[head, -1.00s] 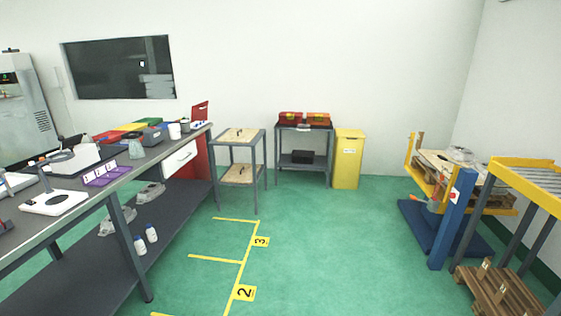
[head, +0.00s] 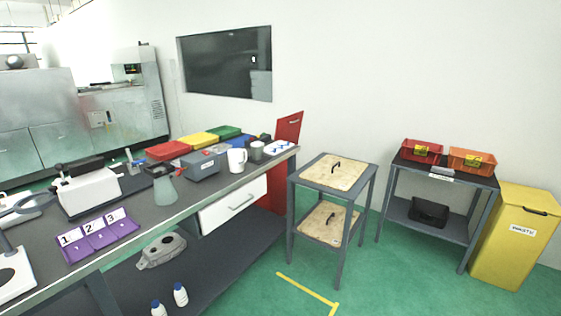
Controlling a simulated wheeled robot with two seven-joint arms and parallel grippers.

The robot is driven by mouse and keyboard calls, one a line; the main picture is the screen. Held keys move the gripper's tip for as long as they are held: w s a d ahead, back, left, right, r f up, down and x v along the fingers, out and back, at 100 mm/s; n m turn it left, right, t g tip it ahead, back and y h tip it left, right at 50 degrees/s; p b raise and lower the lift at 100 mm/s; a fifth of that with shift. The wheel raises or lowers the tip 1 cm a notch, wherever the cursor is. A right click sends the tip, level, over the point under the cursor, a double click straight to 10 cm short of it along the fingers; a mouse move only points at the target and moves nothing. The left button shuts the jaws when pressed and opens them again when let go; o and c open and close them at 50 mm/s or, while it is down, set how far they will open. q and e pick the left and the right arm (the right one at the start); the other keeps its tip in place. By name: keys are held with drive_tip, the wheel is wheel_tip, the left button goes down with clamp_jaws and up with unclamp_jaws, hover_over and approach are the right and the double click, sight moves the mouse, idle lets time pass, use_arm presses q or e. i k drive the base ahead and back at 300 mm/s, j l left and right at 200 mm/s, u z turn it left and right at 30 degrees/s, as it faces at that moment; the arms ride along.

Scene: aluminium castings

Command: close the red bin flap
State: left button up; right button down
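The red bin (head: 272,193) stands on the floor at the far end of the workbench, partly hidden behind the bench and its drawer. Its red flap (head: 289,129) stands up, tilted, above the bench top, so the bin is open. A small dark mark, perhaps a handle, shows near the flap's upper edge. The bin's opening is hidden by the bench end and the items on it. Neither of my grippers shows in the head view.
The workbench (head: 180,208) runs along the left, with a white drawer (head: 234,204). A small table with wooden boards (head: 336,172) stands right of the bin. A yellow waste bin (head: 515,236) stands at the far right. Green floor is clear in front.

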sight(288, 127)
drive_tip(key=i+j, duration=0.15)
drive_tip(key=i, duration=0.5)
drive_tip(key=i+j, duration=0.15)
drive_tip(key=i, duration=0.5)
drive_tip(key=i+j, duration=0.15)
drive_tip(key=i, duration=0.5)
drive_tip(key=i+l+u, duration=0.3)
drive_tip(key=i+l, duration=0.15)
drive_tip(key=i+l+u, duration=0.3)
drive_tip(key=i+l, duration=0.25)
